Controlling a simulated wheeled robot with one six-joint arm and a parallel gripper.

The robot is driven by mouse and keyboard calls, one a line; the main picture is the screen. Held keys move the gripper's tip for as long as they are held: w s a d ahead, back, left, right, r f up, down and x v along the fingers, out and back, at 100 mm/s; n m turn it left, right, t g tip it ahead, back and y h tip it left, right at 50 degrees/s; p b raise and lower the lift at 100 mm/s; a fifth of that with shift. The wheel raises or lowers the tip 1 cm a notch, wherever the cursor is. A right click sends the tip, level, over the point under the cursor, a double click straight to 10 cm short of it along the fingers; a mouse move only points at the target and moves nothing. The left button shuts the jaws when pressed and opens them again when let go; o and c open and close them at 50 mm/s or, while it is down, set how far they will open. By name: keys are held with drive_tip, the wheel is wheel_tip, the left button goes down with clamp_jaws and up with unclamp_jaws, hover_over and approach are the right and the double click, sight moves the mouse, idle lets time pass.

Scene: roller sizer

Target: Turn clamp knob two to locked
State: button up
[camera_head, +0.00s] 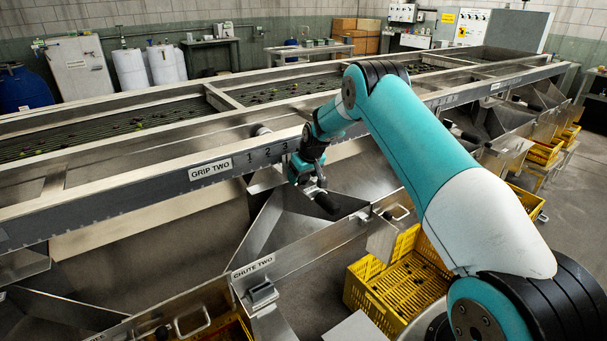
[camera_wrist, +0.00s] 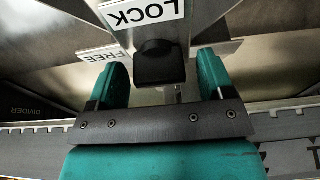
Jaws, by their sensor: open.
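In the wrist view a black knob (camera_wrist: 160,66) sits between the two teal fingers of my gripper (camera_wrist: 161,73). The fingers are open, one on each side, with visible gaps to the knob. A white LOCK label (camera_wrist: 145,13) is above the knob and a FREE label (camera_wrist: 103,53) is to its left; both read upside down. I cannot tell which label the knob points at. In the head view my gripper (camera_head: 307,178) is at the long metal rail, just right of the GRIP TWO label (camera_head: 210,169); the knob cannot be made out clearly there.
The metal rail (camera_head: 120,208) carries the numbers 1, 2 and 3 near my gripper. Below are sloping metal chutes, one labelled CHUTE TWO (camera_head: 253,267). A yellow crate (camera_head: 362,297) stands below, right of it. A DIVIDER label (camera_wrist: 33,113) shows in the wrist view.

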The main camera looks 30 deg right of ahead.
drive_tip(key=c, duration=0.9)
